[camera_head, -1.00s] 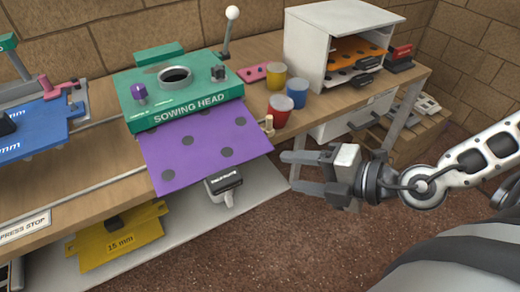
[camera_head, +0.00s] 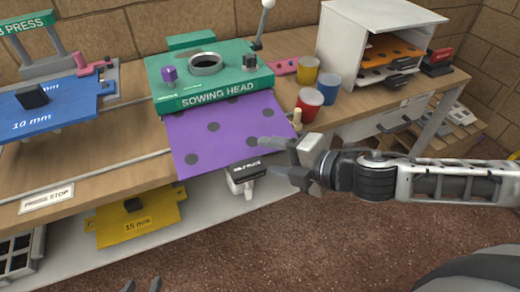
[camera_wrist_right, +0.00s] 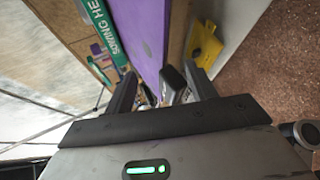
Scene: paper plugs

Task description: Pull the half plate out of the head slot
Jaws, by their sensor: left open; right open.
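The purple half plate (camera_head: 228,130) with dark dots sticks out of the front of the green sowing head (camera_head: 210,78) and overhangs the bench edge. Its black-and-white handle (camera_head: 243,176) hangs at the plate's front edge. My right gripper (camera_head: 266,155) is open just right of the handle, fingertips close to it. In the right wrist view the handle (camera_wrist_right: 172,84) shows between the open fingers (camera_wrist_right: 160,74), with the plate (camera_wrist_right: 147,30) beyond; I cannot tell whether they touch. My left gripper (camera_head: 141,285) shows only its open fingertips at the bottom edge; the rest is out of frame.
Red (camera_head: 308,105), blue (camera_head: 327,88) and yellow (camera_head: 304,70) cups and a small wooden peg stand right of the head. A white cabinet (camera_head: 345,50) stands behind them. Blue (camera_head: 45,110) and yellow (camera_head: 138,222) plates are at left.

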